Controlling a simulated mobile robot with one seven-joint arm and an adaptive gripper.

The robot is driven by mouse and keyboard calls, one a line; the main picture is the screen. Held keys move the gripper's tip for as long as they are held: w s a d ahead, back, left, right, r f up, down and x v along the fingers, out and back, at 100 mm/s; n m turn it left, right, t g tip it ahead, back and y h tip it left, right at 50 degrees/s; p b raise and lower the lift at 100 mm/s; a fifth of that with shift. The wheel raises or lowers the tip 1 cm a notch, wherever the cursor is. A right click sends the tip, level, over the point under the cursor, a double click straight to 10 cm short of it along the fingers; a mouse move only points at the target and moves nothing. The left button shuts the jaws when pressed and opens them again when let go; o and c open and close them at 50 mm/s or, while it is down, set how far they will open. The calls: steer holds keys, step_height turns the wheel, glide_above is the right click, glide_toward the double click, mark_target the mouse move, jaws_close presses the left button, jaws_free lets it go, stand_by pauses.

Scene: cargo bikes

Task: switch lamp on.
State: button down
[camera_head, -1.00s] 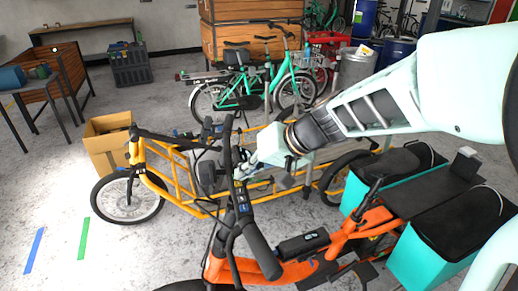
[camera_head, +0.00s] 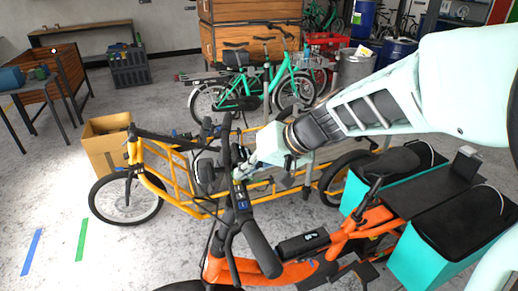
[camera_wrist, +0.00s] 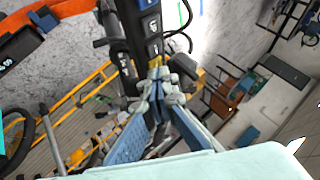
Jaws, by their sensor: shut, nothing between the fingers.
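The orange cargo bike (camera_head: 345,237) stands in front of me, its black handlebar running up the middle of the head view. A black control strip with blue-marked buttons (camera_head: 242,205) sits on the handlebar; it also shows in the wrist view (camera_wrist: 148,28). My gripper (camera_head: 240,172) is shut and empty, with its fingertips (camera_wrist: 157,84) at the end of the strip, close to a small yellow part (camera_wrist: 155,62). The fingertips hide what lies under them, and I cannot tell whether they touch. I cannot clearly pick out the lamp or see any light.
A yellow cargo bike (camera_head: 180,192) stands close behind the handlebar. Turquoise boxes (camera_head: 425,262) with black tops are at the right. A cardboard box (camera_head: 105,150) and a green bicycle (camera_head: 255,88) are farther back.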

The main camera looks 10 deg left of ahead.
stand_by(0.3)
steer(key=shift+r, duration=0.4)
steer(key=shift+w+a+r+p, duration=0.1)
steer(key=shift+r+p, duration=0.7)
steer(key=shift+r, duration=0.75)
steer(key=shift+w+r+p, duration=0.1)
steer(key=shift+r+p, duration=0.7)
steer(key=shift+r, duration=0.7)
